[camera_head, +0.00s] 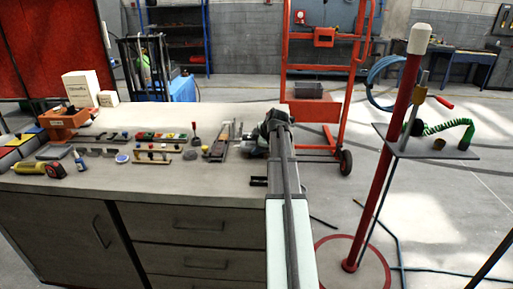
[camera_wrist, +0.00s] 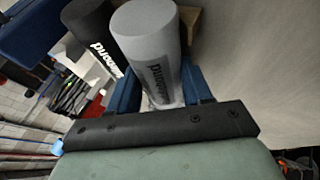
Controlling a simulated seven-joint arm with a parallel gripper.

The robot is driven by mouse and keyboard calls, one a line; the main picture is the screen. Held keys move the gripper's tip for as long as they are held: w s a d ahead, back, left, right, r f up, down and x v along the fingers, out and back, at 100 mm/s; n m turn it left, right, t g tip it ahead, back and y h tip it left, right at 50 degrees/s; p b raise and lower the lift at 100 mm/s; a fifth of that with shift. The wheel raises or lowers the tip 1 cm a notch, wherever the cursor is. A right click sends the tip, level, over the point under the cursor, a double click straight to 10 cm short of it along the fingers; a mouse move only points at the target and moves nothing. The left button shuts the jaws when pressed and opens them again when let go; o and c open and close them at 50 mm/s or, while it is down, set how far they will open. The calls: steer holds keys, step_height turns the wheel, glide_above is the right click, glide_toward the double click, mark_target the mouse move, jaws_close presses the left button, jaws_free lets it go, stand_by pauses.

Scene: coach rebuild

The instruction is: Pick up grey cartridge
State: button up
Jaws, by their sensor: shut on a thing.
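The grey cartridge (camera_wrist: 150,42) is a pale grey cylinder with dark lettering, upright in the wrist view. My gripper (camera_wrist: 160,92) has its blue fingers on both sides of the cartridge's lower part and is shut on it. A black cartridge (camera_wrist: 88,42) with white lettering stands close on its left. In the head view my gripper (camera_head: 266,138) is over the right part of the bench. My arm hides much there, and I cannot make out the grey cartridge in that view.
A red trolley (camera_head: 325,85) stands behind the bench. A red post with a small shelf (camera_head: 440,150) stands on the right.

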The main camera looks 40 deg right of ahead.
step_height(320, 180, up, 14)
stand_by(1.0)
steer(key=w+d+f, duration=0.4)
steer(key=w+d, duration=0.4)
steer(key=w, duration=0.5)
steer(key=shift+s+a+f, duration=0.1)
steer(key=shift+f, duration=2.05)
steer(key=shift+f, duration=1)
stand_by(1.7)
